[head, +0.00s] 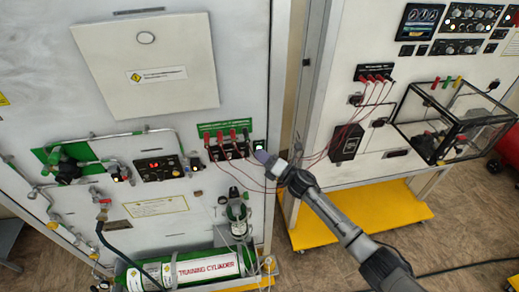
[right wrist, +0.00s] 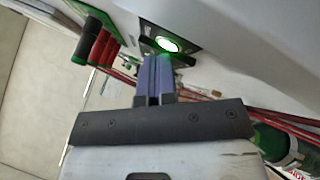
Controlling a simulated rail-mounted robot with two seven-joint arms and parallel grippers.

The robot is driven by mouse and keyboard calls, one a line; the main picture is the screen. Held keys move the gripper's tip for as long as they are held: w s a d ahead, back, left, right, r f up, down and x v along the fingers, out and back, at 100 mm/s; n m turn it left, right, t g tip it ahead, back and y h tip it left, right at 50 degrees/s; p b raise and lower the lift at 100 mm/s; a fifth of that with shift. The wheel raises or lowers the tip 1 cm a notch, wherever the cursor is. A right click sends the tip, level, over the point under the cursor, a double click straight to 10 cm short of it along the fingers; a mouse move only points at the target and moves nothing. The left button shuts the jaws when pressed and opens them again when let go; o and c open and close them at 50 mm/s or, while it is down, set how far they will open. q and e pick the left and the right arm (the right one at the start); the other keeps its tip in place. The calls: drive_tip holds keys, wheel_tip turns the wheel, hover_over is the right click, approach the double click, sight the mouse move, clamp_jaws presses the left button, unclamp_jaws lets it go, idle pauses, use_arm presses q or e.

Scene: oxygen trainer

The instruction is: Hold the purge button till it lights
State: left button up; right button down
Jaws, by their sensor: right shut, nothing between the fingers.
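The purge button (right wrist: 167,44) glows white with a green rim on a dark square plate in the right wrist view. In the head view it is a small pale spot (head: 260,145) at the right edge of the white panel. My right gripper (head: 262,156) is shut and empty. In the right wrist view its closed fingertips (right wrist: 158,58) are right at the near edge of the button plate. I cannot tell whether they touch the button. My left gripper is not in view.
Red plugs with cables (head: 233,136) sit just left of the button, and red leads run across to the second panel. A green training cylinder (head: 190,272) lies below. A clear box (head: 448,125) stands at the right. The floor between panels is open.

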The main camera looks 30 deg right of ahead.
drive_tip(key=shift+s+r, duration=0.1)
drive_tip(key=shift+s, duration=0.05)
drive_tip(key=shift+s+a+p, duration=0.15)
drive_tip(key=shift+s+p, duration=0.2)
drive_tip(key=shift+s+a, duration=0.1)
drive_tip(key=shift+s, duration=0.15)
drive_tip(key=shift+s, duration=0.1)
drive_tip(key=s, duration=0.1)
drive_tip(key=s+a+p, duration=0.1)
drive_tip(key=s, duration=0.1)
drive_tip(key=s+p, duration=0.1)
drive_tip(key=shift+s+a, duration=0.3)
idle(0.5)
